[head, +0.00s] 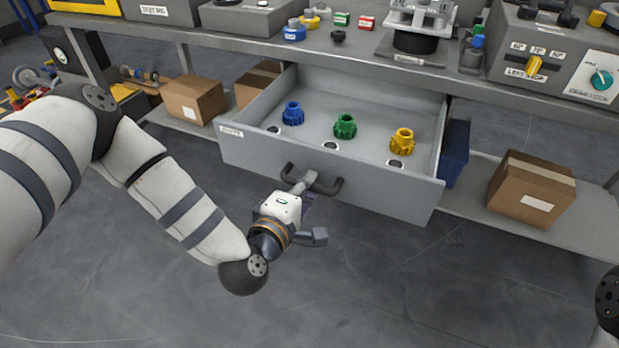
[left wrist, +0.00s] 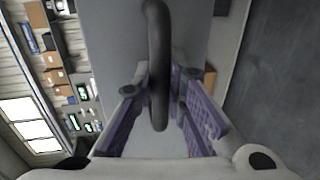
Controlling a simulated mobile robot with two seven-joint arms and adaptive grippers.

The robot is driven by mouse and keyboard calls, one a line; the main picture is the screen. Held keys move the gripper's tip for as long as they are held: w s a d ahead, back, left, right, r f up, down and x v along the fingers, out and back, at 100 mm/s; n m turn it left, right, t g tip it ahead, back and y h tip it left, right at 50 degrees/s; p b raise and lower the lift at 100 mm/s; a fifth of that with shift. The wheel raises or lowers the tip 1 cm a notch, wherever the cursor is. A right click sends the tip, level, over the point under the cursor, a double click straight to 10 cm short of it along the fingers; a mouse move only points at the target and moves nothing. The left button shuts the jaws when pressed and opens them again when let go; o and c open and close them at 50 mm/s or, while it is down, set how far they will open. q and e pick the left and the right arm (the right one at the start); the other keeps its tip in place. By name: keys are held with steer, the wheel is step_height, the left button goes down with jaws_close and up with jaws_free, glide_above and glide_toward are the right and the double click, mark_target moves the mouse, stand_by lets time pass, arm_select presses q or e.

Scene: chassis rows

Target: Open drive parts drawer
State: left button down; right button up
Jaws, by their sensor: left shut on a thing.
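The grey drawer (head: 290,153) under the workbench is pulled well out, and its inside shows. It holds a blue part (head: 292,113), a green part (head: 345,126) and a yellow part (head: 401,141), standing apart in a row. The dark drawer handle (head: 328,184) is on the drawer's front. My left gripper (head: 308,181) is at the handle and shut on it. In the left wrist view the handle (left wrist: 158,75) runs between the two purple-padded fingers (left wrist: 162,110). The fingertips are partly hidden by the handle. My right gripper is not in view.
The workbench top (head: 350,62) bears a fixture (head: 418,22) and a control box (head: 555,50). On the lower shelf are cardboard boxes (head: 193,98) at left, another box (head: 531,188) at right, and a blue bin (head: 454,152) beside the drawer. The floor in front is clear.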

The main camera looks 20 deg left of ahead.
arm_select(q)
steer(key=shift+s, duration=0.15)
steer(key=c, duration=1.6)
jaws_free()
steer(key=v, duration=1.2)
